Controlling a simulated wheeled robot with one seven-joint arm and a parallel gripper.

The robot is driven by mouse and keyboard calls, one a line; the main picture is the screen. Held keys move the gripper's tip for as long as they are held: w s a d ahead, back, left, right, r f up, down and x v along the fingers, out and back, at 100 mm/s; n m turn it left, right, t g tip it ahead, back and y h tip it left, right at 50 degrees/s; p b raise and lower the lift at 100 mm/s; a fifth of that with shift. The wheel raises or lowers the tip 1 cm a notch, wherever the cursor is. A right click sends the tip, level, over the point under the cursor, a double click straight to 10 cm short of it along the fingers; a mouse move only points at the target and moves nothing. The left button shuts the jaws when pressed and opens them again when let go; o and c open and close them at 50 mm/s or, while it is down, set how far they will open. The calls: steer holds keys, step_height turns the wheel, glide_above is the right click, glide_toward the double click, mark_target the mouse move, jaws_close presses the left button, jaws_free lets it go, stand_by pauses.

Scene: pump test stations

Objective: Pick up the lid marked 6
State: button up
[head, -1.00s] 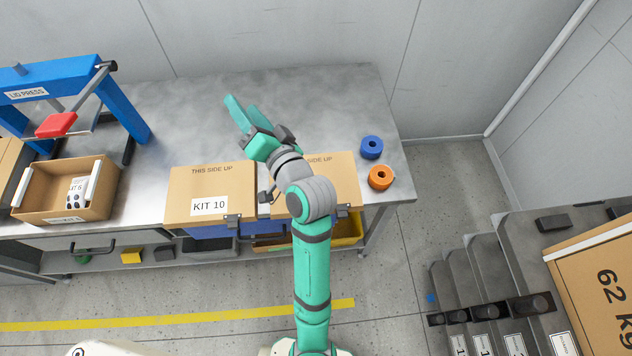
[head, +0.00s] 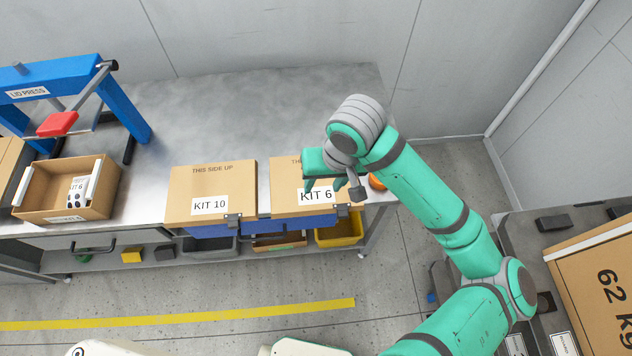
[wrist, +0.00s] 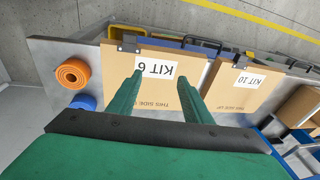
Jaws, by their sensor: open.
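The lid marked 6 (head: 283,187) is a flat tan cardboard panel with a white "KIT 6" label, at the front edge of the grey bench. I cannot tell whether the fingertips touch the lid.
The KIT 10 lid (head: 190,180) lies just left. An orange ring (head: 377,182) sits right of the lid; a blue ring (wrist: 84,102) shows beside it in the wrist view. An open box (head: 40,195) and blue lid press (head: 120,100) stand left. The bench's back middle is clear.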

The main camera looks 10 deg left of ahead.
steer(key=h, duration=0.2)
glide_above(344, 216)
steer(key=shift+g, duration=0.4)
step_height(344, 216, down, 11)
steer(key=shift+f, duration=0.15)
steer(key=shift+a, duration=0.1)
steer(key=shift+c, duration=0.6)
jaws_close()
